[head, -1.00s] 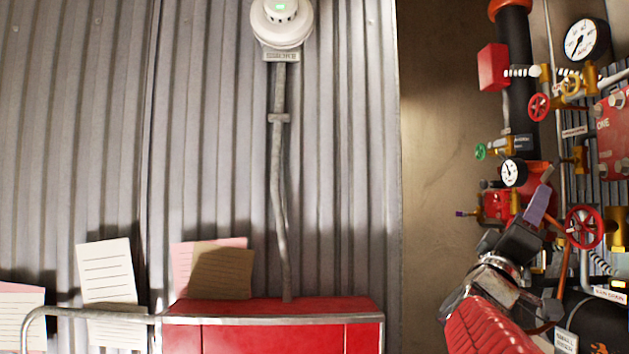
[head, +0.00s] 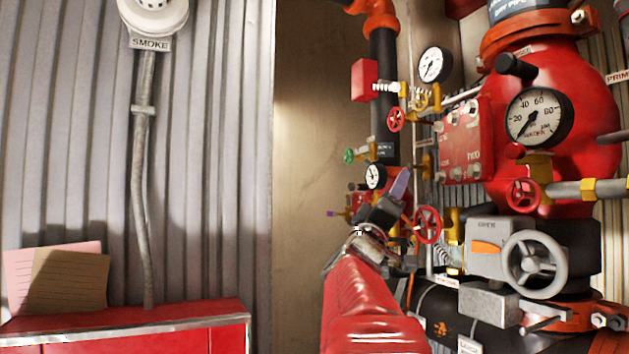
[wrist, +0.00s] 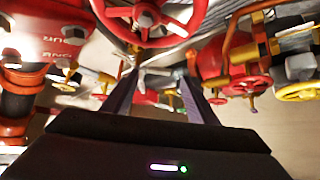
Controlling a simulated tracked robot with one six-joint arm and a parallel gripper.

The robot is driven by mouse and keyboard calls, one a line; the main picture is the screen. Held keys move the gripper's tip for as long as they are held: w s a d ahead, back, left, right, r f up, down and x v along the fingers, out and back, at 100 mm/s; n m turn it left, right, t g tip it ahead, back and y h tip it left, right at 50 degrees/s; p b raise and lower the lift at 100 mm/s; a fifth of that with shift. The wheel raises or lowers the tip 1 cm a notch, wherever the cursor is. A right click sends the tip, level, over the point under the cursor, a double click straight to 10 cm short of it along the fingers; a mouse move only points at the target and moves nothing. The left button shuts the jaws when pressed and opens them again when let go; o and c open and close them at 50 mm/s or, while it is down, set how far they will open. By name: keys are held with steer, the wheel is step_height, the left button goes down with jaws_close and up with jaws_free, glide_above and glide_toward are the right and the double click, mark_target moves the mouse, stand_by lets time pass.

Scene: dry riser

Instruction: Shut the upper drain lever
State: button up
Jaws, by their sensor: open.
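My gripper (head: 400,185) reaches up toward the pipework in the head view, with one purple finger showing clearly. The wrist view shows my gripper (wrist: 160,76) open, its two purple fingers apart and nothing clearly held between them. A red handwheel (head: 427,225) is just right of my gripper in the head view. A red handwheel (wrist: 150,22) also fills the top middle of the wrist view, close to the fingers. Small brass and red fittings show beyond the fingertips. I cannot tell which fitting is the upper drain lever; it may be hidden or too small.
A red valve body (head: 590,110) with a water gauge (head: 540,117) and a grey handwheel (head: 529,264) crowd the right. A red box (head: 462,142) and a pressure gauge (head: 434,65) stand above my gripper. The tan wall (head: 310,150) to the left is bare.

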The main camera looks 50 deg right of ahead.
steer(key=shift+x, duration=3.05)
